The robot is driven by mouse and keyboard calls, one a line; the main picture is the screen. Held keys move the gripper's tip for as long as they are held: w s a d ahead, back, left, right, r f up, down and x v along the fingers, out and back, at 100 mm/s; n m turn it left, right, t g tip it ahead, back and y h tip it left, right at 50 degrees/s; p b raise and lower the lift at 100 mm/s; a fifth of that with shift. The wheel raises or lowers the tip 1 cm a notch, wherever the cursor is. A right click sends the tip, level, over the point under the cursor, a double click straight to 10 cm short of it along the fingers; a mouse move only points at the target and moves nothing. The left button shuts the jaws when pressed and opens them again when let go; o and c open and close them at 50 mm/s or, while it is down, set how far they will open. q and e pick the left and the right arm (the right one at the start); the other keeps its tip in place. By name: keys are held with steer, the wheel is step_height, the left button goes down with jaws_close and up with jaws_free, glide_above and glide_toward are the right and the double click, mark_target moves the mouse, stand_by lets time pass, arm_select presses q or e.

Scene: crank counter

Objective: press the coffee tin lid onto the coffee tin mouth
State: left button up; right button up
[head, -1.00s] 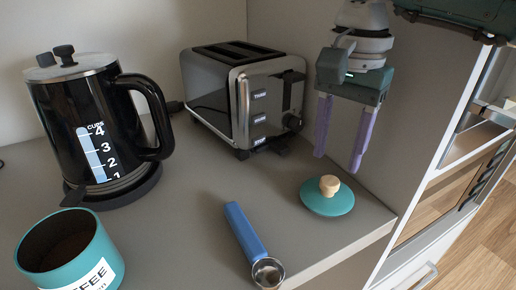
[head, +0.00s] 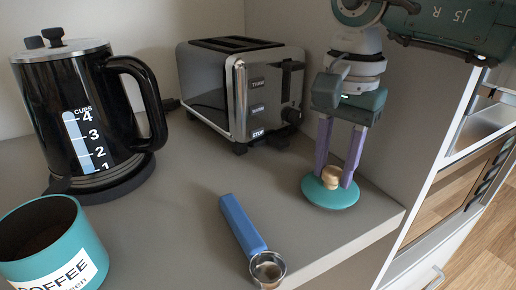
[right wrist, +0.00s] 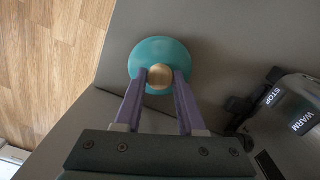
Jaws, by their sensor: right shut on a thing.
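The coffee tin lid (head: 322,195) is a teal disc with a round wooden knob (head: 331,176). It lies flat on the counter near the right edge. My right gripper (head: 337,178) points down over it, its purple fingers shut on the knob. In the right wrist view the lid (right wrist: 165,50) shows beyond the fingers, with the knob (right wrist: 160,76) between the fingertips (right wrist: 160,80). The coffee tin (head: 62,258) is teal with a white COFFEE label and an open mouth. It stands at the lower left, partly cut off by the frame. My left gripper is not in view.
A blue-handled scoop (head: 242,226) lies between tin and lid. A black kettle (head: 80,120) stands behind the tin, and a toaster (head: 232,95) stands at the back. A wall (head: 400,110) rises right of the lid. The counter between scoop and kettle is clear.

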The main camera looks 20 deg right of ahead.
mark_target(333, 171)
jaws_close()
steer(key=shift+r+p, duration=1.2)
steer(key=shift+r, duration=0.4)
steer(key=shift+r+p, duration=0.7)
steer(key=shift+r, duration=0.25)
